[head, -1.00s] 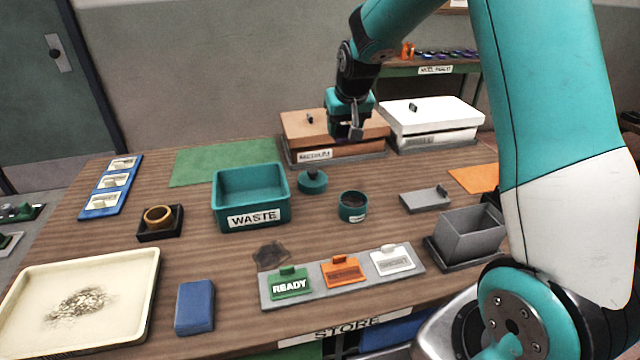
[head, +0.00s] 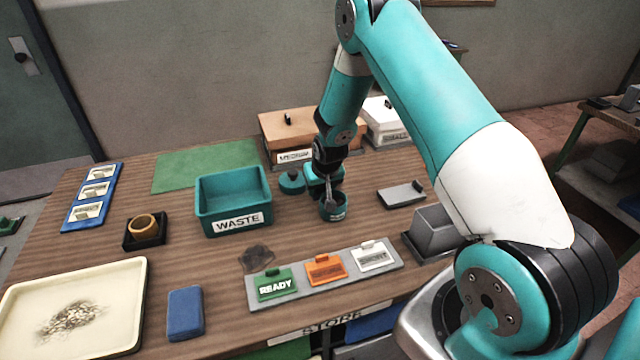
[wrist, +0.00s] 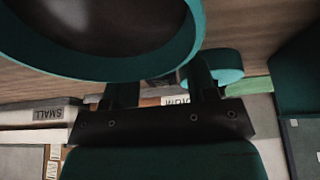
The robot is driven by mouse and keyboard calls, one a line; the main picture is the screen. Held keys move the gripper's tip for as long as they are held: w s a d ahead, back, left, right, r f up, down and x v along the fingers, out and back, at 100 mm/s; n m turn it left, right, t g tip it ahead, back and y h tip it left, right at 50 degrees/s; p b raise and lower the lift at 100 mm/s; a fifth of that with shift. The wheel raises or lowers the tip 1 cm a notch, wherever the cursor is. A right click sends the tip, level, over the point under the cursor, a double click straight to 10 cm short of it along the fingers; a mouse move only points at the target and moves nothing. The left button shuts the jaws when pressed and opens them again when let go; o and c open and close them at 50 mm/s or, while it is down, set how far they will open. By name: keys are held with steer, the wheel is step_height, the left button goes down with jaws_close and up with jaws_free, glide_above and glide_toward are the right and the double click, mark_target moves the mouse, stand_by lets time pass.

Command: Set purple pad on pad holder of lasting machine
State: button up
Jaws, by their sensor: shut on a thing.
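I cannot make out the purple pad, the pad holder or the lasting machine in the current views. My gripper (head: 329,192) is down at the small teal tin (head: 334,212) on the wooden bench. It is shut on the tin, at its rim as far as I can tell. In the wrist view the tin (wrist: 188,52) is large at the top, with a dark inside, and the fingers of my gripper (wrist: 163,82) reach up to it. The finger contact is partly hidden. The tin looks upright, on or just above the bench.
A teal knobbed disc (head: 291,183) stands close left of the tin, beside the WASTE bin (head: 233,203). Behind are a brown box (head: 290,130) and a white box (head: 384,118). A sign rack (head: 340,281) lies in front, a grey container (head: 436,228) right. Another bench (head: 610,115) stands far right.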

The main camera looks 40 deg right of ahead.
steer(key=shift+f, duration=0.1)
steer(key=o, duration=0.9)
steer(key=shift+o, duration=0.2)
